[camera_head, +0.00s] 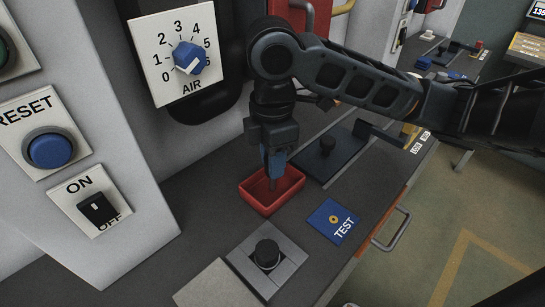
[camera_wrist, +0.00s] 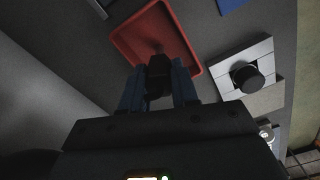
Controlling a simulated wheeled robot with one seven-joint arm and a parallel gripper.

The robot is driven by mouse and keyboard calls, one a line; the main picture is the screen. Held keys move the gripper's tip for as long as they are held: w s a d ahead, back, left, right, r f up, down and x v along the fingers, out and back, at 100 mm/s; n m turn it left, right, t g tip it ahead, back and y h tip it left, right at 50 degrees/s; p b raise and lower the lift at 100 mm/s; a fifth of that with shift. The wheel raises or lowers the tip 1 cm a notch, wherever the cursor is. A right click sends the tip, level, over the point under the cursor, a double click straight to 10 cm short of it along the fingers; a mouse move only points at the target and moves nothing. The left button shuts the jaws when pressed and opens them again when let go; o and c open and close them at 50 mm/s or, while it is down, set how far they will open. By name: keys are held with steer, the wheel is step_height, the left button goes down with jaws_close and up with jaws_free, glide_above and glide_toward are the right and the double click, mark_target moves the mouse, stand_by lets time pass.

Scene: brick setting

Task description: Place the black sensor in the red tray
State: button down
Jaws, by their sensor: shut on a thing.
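My gripper (camera_head: 274,172) points down over the red tray (camera_head: 286,200), which sits on the dark bench. In the wrist view my gripper's two blue fingers (camera_wrist: 158,88) are shut on the black sensor (camera_wrist: 158,70), a small dark piece with a thin tip. The sensor is in front of the red tray (camera_wrist: 150,25) in that view. In the head view the fingers hide most of the sensor, and I cannot tell whether it touches the tray floor.
A grey block (camera_head: 243,262) with a black round knob (camera_head: 267,253) stands in front of the tray. A blue TEST plate (camera_head: 332,220) lies to the right. A dark plate with a post (camera_head: 327,146) is behind. A panel with switches (camera_head: 100,209) rises at left.

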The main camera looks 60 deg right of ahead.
steer(key=shift+f, duration=0.15)
steer(key=c, duration=0.8)
jaws_free()
steer(key=shift+c, duration=0.2)
step_height(320, 180, up, 12)
steer(key=p, duration=0.1)
steer(key=shift+r+p, duration=0.2)
steer(key=shift+p, duration=0.1)
